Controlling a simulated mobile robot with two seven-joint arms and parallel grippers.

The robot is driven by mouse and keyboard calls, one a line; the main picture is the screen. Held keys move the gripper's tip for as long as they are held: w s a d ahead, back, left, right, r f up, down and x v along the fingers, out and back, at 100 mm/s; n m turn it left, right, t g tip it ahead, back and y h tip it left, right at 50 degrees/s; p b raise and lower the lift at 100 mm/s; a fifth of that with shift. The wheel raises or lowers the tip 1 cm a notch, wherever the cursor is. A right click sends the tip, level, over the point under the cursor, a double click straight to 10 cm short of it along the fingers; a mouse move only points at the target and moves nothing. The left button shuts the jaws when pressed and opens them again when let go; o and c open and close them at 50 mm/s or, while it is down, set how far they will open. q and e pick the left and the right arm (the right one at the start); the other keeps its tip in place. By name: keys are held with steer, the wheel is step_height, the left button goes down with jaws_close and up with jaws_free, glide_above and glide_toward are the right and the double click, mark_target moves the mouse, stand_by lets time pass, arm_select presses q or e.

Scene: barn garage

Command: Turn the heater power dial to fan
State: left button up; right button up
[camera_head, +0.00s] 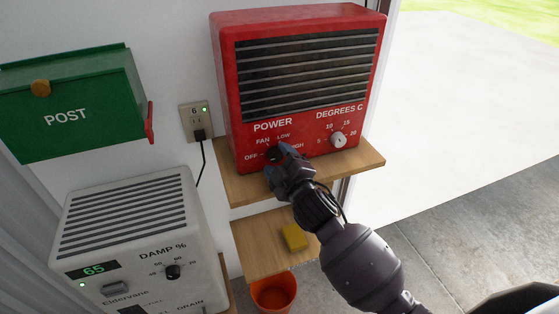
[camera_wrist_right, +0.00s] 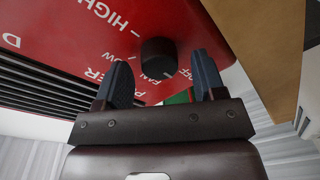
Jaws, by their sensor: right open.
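The red heater (camera_head: 232,100) stands on a wooden shelf against the wall. Its black power dial (camera_wrist_right: 158,56) is low on the front, among the marks OFF, FAN, LOW and HIGH. In the head view the dial is largely covered by my right gripper (camera_head: 279,160). In the right wrist view the open fingers are on either side of the dial, with gaps visible between them and it. My left gripper is not in view.
A white degrees dial (camera_head: 338,139) is to the right on the heater. A yellow block (camera_head: 294,237) lies on the lower shelf (camera_head: 262,258), above an orange bucket (camera_head: 273,294). A white dehumidifier (camera_head: 128,215) and green post box (camera_head: 75,105) are to the left.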

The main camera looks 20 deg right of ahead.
steer(key=c, duration=0.9)
